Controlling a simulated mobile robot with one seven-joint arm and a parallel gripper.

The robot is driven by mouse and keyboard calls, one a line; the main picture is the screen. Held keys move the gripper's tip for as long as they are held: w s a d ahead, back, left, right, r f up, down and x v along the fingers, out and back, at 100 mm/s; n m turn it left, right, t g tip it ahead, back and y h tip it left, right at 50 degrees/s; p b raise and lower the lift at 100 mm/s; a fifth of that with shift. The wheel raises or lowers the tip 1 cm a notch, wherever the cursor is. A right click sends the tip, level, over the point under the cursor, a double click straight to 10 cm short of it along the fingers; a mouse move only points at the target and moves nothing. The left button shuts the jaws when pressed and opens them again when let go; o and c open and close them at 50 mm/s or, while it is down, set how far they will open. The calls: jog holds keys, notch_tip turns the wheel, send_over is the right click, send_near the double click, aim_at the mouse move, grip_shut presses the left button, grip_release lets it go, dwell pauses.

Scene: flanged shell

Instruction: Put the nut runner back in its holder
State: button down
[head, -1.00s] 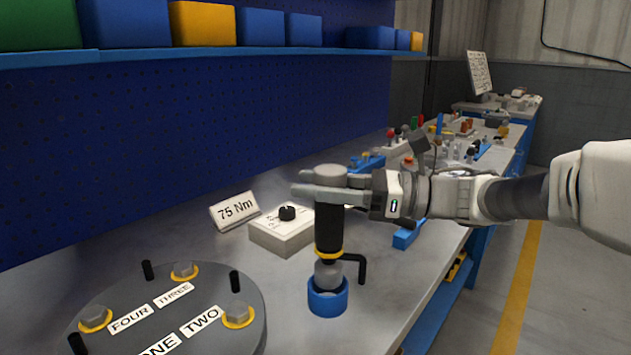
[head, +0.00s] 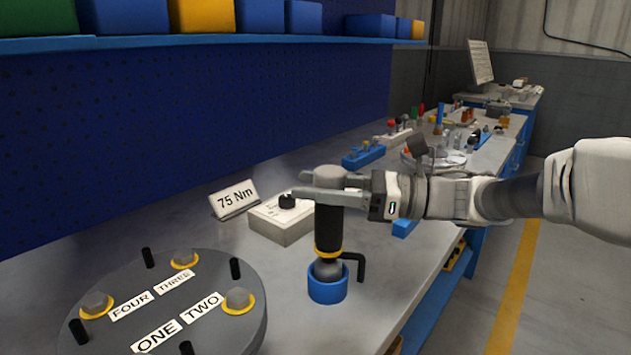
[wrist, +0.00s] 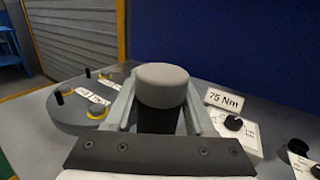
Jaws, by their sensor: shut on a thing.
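The nut runner (head: 328,228) is upright, with a grey cap, a black body, a yellow ring and a black side handle. My gripper (head: 322,184) is shut on it just below the cap; the wrist view shows the grey cap (wrist: 162,85) between both fingers. The holder is a blue ring-shaped cup (head: 328,290) on the bench. The nut runner's grey lower end is inside the cup's opening, with its tip hidden by the cup's wall. I cannot tell whether it touches the bottom.
A round grey flange (head: 235,320) with labelled bolts and black studs is at the front left. A control box (head: 283,222) with a black knob and a "75 Nm" sign (head: 235,199) stand behind the holder. The bench's front edge runs to the right of the holder.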

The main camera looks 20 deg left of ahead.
jog(key=shift+f, duration=1.2)
jog(key=shift+c, duration=1)
grip_release()
jog(key=shift+f, duration=0.1)
jog(key=shift+f, duration=0.1)
jog(key=shift+d, duration=0.1)
jog(key=p+v, duration=0.3)
jog(key=v, duration=1.4)
jog(key=shift+d, duration=0.1)
jog(key=shift+w, duration=0.1)
